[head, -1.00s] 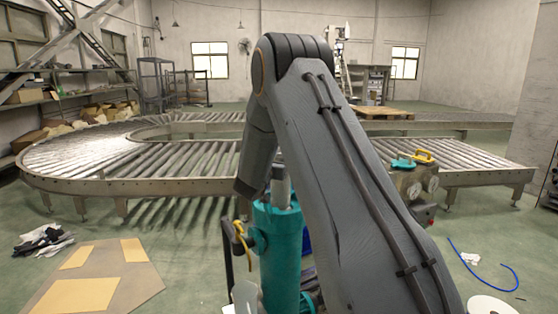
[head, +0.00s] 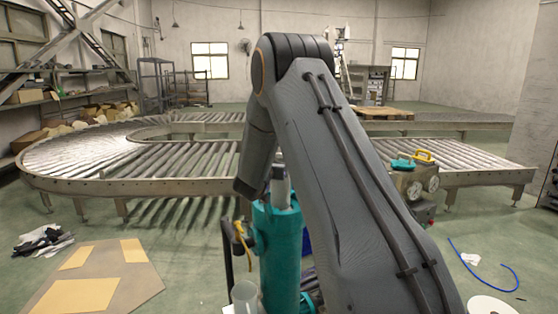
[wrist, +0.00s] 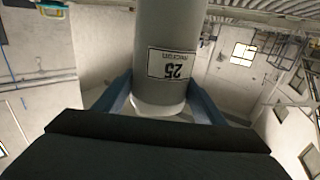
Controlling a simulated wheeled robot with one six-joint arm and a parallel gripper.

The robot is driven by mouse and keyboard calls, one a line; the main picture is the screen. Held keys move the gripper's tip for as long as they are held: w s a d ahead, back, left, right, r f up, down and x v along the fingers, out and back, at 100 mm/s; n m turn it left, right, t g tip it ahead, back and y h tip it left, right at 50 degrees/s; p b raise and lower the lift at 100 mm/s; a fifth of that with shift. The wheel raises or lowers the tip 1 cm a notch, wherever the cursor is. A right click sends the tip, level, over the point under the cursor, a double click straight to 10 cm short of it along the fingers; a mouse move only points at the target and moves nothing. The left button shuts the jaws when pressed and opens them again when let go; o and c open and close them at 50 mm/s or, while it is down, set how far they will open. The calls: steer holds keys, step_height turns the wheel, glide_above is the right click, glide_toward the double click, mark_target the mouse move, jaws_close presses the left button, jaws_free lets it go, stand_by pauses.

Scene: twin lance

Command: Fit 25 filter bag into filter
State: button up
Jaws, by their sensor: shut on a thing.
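In the wrist view a pale grey cylindrical filter bag (wrist: 172,35) carries a white label reading "25 micron", upside down in the picture. My gripper (wrist: 160,95) is shut around its near end, one blue-grey finger on each side. In the head view the teal filter housing (head: 277,255) stands upright on the floor, partly hidden by my arm. A short grey cylinder (head: 281,190) shows at the housing's top, just below the dark end of my arm; I cannot tell how deep it sits. My gripper's fingers are not clear in the head view.
A pale open-topped cylinder (head: 245,293) stands left of the housing, near a yellow-handled part (head: 241,232). A roller conveyor (head: 150,165) curves behind. A cardboard sheet (head: 95,280) lies at left. A blue hose (head: 485,268) and white disc (head: 490,306) lie at right.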

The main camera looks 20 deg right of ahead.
mark_target(277, 184)
steer(key=shift+f+b, duration=2.65)
steer(key=shift+f, duration=1.9)
steer(key=o, duration=1.5)
steer(key=shift+o, duration=0.2)
steer(key=shift+s+a+f, duration=0.1)
steer(key=b+v, duration=0.1)
steer(key=v, duration=0.5)
steer(key=shift+a+b, duration=0.1)
steer(key=shift+b, duration=0.2)
steer(key=shift+s+a+r, duration=0.25)
steer(key=shift+s+a, duration=0.2)
steer(key=shift+s, duration=0.1)
